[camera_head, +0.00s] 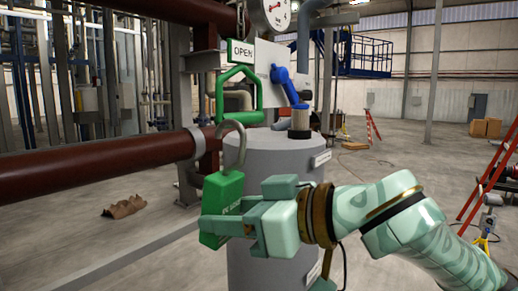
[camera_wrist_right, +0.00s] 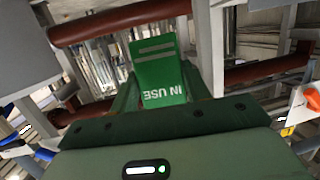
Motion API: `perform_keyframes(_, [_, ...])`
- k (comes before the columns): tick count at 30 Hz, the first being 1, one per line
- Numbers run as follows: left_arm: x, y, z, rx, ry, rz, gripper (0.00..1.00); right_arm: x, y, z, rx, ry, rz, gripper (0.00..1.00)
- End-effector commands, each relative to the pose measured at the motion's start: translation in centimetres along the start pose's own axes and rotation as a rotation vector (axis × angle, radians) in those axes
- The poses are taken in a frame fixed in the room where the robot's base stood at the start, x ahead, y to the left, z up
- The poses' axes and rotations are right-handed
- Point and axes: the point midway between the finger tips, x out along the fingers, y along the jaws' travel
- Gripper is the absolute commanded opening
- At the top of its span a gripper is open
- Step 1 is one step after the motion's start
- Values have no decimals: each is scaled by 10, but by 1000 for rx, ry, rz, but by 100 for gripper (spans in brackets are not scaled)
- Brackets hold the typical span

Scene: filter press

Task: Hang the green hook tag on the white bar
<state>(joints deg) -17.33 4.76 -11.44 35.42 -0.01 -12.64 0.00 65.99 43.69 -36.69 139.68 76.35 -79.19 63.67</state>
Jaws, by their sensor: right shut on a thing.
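The green hook tag (camera_head: 221,196) is a green block with white lettering and a grey curved hook (camera_head: 241,143) on top. My right gripper (camera_head: 232,222) is shut on it and holds it slightly tilted, hook up. The hook stands in front of the grey cylinder, below a green handle frame. In the right wrist view the tag (camera_wrist_right: 160,72) sits between the fingers and its words IN USE read upside down. A pale horizontal bar (camera_head: 205,62) shows left of the OPEN sign; I cannot tell for sure that it is the white bar. My left gripper is not in view.
A grey cylinder (camera_head: 262,165) stands behind my right gripper. A thick brown pipe (camera_head: 90,174) runs in from the left. The green handle (camera_head: 238,92), OPEN sign (camera_head: 241,53), blue lever (camera_head: 287,85) and gauge (camera_head: 276,12) crowd the area above.

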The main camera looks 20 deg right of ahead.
Motion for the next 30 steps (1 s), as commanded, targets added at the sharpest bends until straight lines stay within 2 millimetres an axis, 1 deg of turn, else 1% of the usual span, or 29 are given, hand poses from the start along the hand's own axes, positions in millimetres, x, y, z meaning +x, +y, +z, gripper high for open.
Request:
perform_keyframes(1, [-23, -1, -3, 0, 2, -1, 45, -18, -11, -44, -18, 21, -35, 23])
perform_keyframes(2, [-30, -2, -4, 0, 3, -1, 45, -26, -17, -60, -23, 26, -57, 23])
perform_keyframes(3, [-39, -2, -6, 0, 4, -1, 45, -39, -27, -80, -27, 36, -83, 23])
perform_keyframes(6, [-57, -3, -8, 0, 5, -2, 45, -68, -46, -119, -33, 53, -124, 23])
perform_keyframes(9, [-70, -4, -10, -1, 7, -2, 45, -92, -60, -142, -33, 66, -143, 23])
perform_keyframes(12, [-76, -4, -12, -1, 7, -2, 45, -107, -69, -154, -32, 74, -149, 23])
perform_keyframes(16, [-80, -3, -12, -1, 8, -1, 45, -113, -74, -159, -27, 76, -153, 23])
perform_keyframes(20, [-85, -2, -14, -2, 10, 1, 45, -110, -73, -162, -26, 76, -154, 23])
perform_keyframes(30, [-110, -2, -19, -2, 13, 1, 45, -93, -70, -175, -26, 76, -154, 23])
